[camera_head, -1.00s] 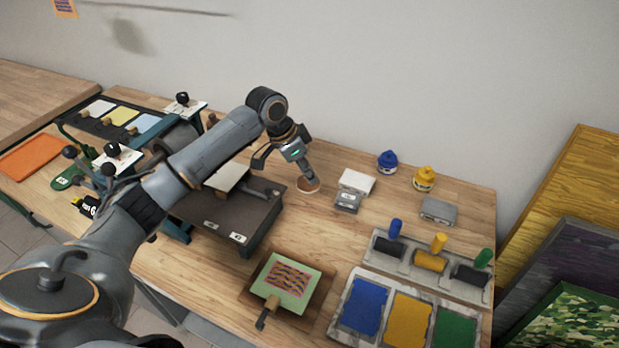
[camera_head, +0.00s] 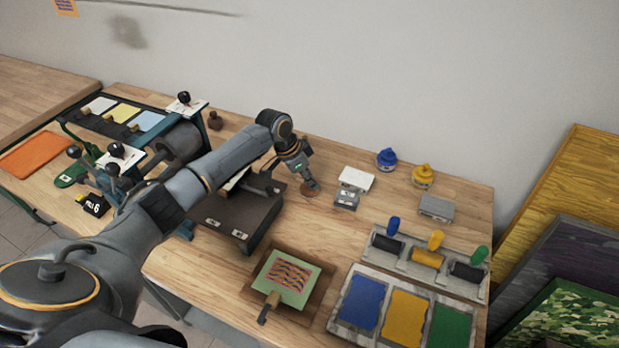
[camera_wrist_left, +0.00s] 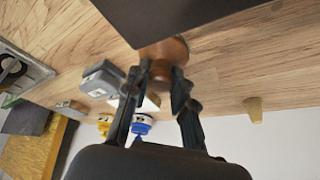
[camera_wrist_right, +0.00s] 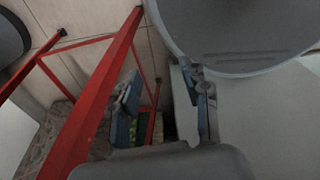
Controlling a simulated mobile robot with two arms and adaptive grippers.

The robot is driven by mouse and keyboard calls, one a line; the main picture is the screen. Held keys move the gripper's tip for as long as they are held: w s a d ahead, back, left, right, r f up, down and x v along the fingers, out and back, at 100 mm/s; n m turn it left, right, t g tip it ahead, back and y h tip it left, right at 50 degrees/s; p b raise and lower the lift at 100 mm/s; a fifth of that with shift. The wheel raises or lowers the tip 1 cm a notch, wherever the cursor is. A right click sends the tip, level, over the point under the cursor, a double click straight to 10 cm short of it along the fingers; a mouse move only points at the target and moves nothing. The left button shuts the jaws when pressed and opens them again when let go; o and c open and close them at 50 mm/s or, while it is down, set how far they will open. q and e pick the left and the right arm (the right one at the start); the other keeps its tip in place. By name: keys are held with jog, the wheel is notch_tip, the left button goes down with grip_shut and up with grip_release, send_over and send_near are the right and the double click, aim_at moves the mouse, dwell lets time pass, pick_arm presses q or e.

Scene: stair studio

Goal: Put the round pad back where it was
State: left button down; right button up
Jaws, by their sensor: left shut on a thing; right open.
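The round pad (camera_head: 309,190) is a small brown disc at the tip of my left gripper (camera_head: 311,184), right of the dark press bed (camera_head: 222,217). In the left wrist view, the brown pad (camera_wrist_left: 164,50) shows between the two fingers of my left gripper (camera_wrist_left: 163,82), close to the bed's dark edge. The left gripper is shut on it. The pad is low over the wood; I cannot tell whether it touches the table. My right gripper (camera_wrist_right: 165,95) is open and empty, away from the worktop.
White and grey blocks (camera_head: 355,180) stand just right of the pad. Blue (camera_head: 387,159) and yellow (camera_head: 423,175) ink jars are behind them. A framed print (camera_head: 287,279) and the ink trays (camera_head: 405,316) lie in front. Bare wood lies between pad and print. Red bars (camera_wrist_right: 95,95) stand beside my right gripper.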

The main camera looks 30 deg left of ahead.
pick_arm(q)
jog(key=c, duration=1.4)
grip_release()
jog(key=shift+f, duration=0.1)
jog(key=shift+o, duration=1.4)
jog(key=shift+r, duration=0.25)
jog(key=shift+s+a+r, duration=0.1)
jog(key=shift+r, duration=0.2)
jog(key=b+v, duration=0.1)
jog(key=v, duration=1)
jog(key=shift+r, duration=0.15)
